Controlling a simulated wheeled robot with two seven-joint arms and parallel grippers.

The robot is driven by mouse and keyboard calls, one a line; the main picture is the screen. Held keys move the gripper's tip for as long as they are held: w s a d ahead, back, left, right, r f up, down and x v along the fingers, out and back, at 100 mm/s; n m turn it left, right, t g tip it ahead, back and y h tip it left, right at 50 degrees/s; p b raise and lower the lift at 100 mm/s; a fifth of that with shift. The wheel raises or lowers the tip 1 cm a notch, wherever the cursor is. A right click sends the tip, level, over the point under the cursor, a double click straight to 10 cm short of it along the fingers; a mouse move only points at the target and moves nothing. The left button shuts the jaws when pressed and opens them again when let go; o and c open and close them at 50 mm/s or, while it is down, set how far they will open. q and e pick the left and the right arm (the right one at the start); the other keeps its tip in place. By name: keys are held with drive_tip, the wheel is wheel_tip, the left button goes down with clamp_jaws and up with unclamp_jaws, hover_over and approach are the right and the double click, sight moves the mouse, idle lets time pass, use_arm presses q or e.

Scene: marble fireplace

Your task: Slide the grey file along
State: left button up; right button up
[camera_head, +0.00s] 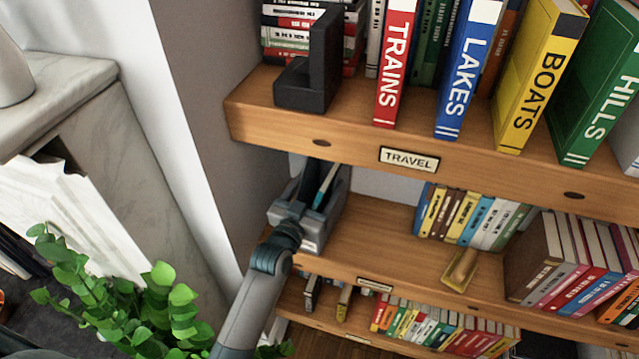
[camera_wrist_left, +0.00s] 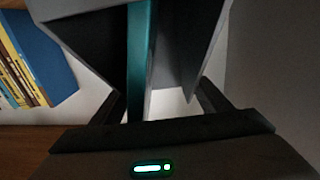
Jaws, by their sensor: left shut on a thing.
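The grey file (camera_head: 335,195) stands at the left end of the middle shelf, under the overhang of the upper shelf. A teal strip (camera_head: 325,186) shows inside it; it also shows upright in the left wrist view (camera_wrist_left: 140,60). My left gripper (camera_head: 308,183) is at the file and shut on it. In the left wrist view its dark fingers (camera_wrist_left: 163,100) reach to the file's near edges, and the grey walls (camera_wrist_left: 208,35) fill the top middle. The fingertips are partly hidden by the file. My right gripper is not in view.
The upper shelf (camera_head: 270,115) holds a black bookend (camera_head: 318,65) and several large titled books. A plant (camera_head: 120,300) stands at lower left.

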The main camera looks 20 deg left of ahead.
use_arm(q)
drive_tip(key=shift+s, duration=0.25)
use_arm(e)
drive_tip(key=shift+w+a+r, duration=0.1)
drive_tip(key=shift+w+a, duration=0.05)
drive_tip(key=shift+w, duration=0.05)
use_arm(q)
drive_tip(key=o, duration=1.3)
drive_tip(key=shift+o, duration=0.2)
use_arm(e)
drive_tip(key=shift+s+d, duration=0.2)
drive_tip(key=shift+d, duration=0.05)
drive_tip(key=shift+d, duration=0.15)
use_arm(q)
drive_tip(key=shift+s+a+f, duration=0.1)
drive_tip(key=shift+s+a, duration=0.1)
drive_tip(key=shift+s, duration=0.6)
drive_tip(key=s+a+b, duration=0.2)
drive_tip(key=s, duration=1.3)
drive_tip(key=shift+s+a, duration=0.15)
drive_tip(key=shift+s, duration=0.15)
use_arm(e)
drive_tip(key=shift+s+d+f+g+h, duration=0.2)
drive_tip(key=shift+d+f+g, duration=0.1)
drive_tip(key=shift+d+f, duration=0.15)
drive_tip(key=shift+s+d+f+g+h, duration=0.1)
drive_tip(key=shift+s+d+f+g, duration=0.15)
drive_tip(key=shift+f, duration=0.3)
